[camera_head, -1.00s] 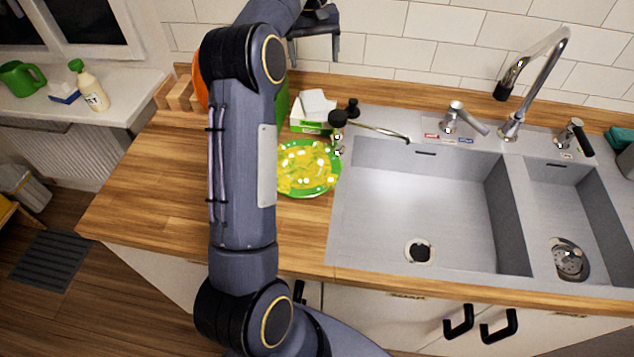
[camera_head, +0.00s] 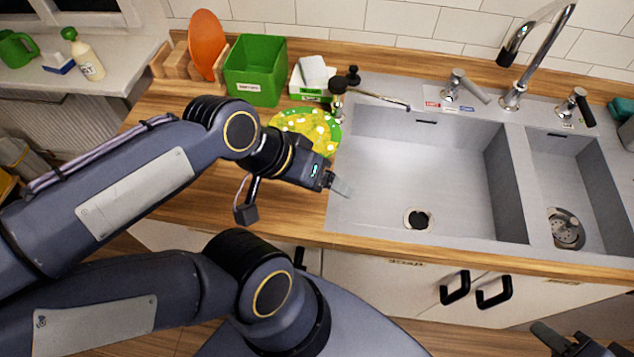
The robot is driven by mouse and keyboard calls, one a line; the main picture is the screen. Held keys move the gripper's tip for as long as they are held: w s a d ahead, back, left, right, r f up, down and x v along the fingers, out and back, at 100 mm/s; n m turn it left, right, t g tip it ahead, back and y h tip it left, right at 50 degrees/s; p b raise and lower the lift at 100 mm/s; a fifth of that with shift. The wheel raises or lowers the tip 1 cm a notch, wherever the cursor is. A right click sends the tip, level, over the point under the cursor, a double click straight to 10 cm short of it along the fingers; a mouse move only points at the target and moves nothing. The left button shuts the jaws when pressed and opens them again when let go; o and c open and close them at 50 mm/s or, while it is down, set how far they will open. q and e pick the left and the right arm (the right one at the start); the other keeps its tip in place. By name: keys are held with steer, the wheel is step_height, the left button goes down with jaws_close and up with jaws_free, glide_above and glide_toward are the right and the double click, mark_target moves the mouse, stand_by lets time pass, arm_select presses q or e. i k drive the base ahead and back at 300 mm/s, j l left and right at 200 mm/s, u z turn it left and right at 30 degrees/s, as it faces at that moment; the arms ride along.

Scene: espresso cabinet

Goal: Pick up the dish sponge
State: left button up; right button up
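A small teal block (camera_head: 621,107), which looks like the dish sponge, sits at the far right edge behind the sink, partly cut off by the frame. My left gripper (camera_head: 340,186) is over the left rim of the large basin, seen edge-on, far to the left of the block. I see nothing held in it, but its opening cannot be judged. My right gripper (camera_head: 560,341) shows only in part at the bottom right corner, below the counter's front edge and well apart from the block. Its finger gap is not clear.
The double sink (camera_head: 345,215) has a tall faucet (camera_head: 512,96) and side taps behind it.

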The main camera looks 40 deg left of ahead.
mark_target(313, 70)
steer(key=u, duration=1.35)
steer(key=j+u, duration=0.15)
steer(key=j, duration=0.2)
steer(key=i+j+u, duration=0.15)
steer(key=j, duration=0.2)
steer(key=i+j+u, duration=0.15)
steer(key=j, duration=0.15)
steer(key=j+u, duration=0.1)
steer(key=j, duration=0.25)
steer(key=i, duration=0.05)
